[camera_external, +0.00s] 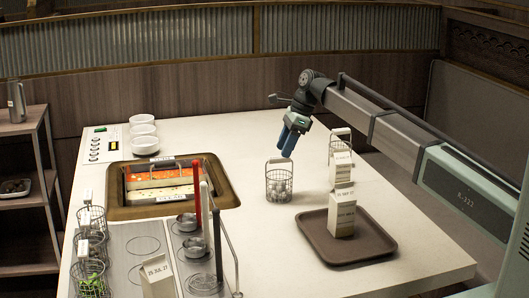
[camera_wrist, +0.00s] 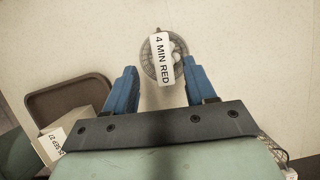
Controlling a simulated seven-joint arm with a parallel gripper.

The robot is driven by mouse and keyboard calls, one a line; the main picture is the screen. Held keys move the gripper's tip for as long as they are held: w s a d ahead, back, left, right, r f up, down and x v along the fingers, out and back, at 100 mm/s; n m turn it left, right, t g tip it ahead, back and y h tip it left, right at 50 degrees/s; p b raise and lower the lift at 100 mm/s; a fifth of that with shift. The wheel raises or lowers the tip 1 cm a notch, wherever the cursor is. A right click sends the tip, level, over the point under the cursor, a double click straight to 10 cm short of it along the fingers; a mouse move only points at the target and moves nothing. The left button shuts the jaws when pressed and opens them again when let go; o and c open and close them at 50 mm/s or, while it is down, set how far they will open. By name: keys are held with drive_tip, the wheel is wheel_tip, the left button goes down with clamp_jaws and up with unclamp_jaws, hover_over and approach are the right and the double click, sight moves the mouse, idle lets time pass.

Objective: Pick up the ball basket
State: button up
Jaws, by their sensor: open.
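The ball basket (camera_external: 279,185) is a small round wire basket holding white balls, standing upright on the pale counter in the external view. Its raised handle carries a white tag. In the wrist view the basket (camera_wrist: 148,68) is at the top middle, and its tag reads "4 MIN RED". My gripper (camera_external: 289,141) has blue fingers and hangs above the basket, pointing down and apart from it. In the wrist view my gripper (camera_wrist: 161,72) is open and empty, with the basket appearing between and just beyond its fingertips.
A brown tray (camera_external: 317,239) with a carton (camera_external: 342,213) stands at the right; another carton (camera_external: 341,168) is behind it. A second wire basket (camera_external: 341,137) stands behind the cartons. A sunken sauce well (camera_external: 122,212) and several baskets are at the left. Counter around the ball basket is clear.

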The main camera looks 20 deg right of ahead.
sight(280, 157)
drive_tip(key=shift+x, duration=3.3)
drive_tip(key=shift+w, duration=0.2)
clamp_jaws()
